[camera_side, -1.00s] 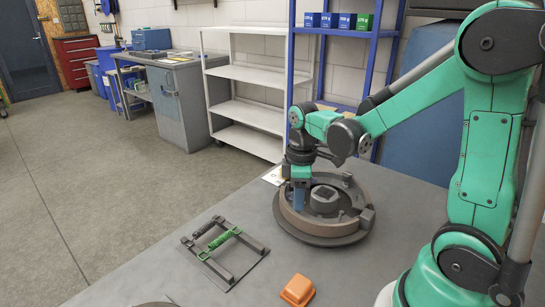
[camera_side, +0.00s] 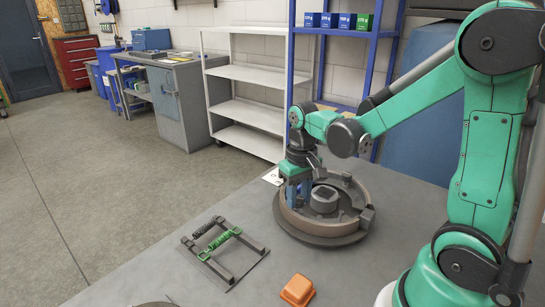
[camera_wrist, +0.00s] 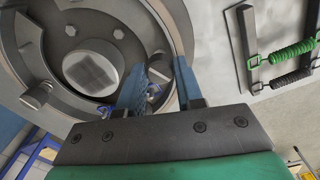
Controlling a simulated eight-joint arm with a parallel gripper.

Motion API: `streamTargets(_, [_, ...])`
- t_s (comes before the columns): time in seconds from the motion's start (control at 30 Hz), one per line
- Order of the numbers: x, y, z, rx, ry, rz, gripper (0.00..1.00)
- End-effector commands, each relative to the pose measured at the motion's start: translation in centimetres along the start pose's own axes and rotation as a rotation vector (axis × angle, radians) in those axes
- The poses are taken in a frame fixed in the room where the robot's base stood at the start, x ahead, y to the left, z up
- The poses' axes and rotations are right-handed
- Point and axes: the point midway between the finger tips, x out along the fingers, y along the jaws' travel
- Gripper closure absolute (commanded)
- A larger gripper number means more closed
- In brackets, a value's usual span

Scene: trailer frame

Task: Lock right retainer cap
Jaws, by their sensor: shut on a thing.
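The round brake assembly (camera_side: 345,232) lies on the grey table, with a raised curved shoe and a square-topped hub (camera_side: 324,197) in the middle. My gripper (camera_side: 303,203) points down into its left side, inside the shoe. In the wrist view the blue fingers of my gripper (camera_wrist: 165,72) stand either side of a small grey cap (camera_wrist: 158,70) by the curved shoe, and the jaws are shut on it. The fingers partly hide the cap.
A small rack (camera_side: 218,258) with a green spring (camera_side: 220,242) and a dark spring (camera_side: 208,227) lies left of the assembly. An orange block (camera_side: 297,290) sits near the front. The table between them is clear.

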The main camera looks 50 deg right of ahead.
Motion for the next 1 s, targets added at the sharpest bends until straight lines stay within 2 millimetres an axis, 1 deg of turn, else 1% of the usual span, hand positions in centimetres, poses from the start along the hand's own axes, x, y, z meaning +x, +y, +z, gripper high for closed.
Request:
streamTargets(0.2, [0.02, 0.00, -0.01, 0.188, 0.001, 0.000, 1.00])
streamTargets(0.5, [0.02, 0.00, -0.01, 0.374, 0.001, 0.000, 1.00])
streamTargets(0.7, [0.02, 0.00, -0.01, 0.439, 0.001, 0.000, 1.00])
streamTargets(1.0, [0.02, 0.00, -0.01, 0.465, 0.001, 0.000, 1.00])
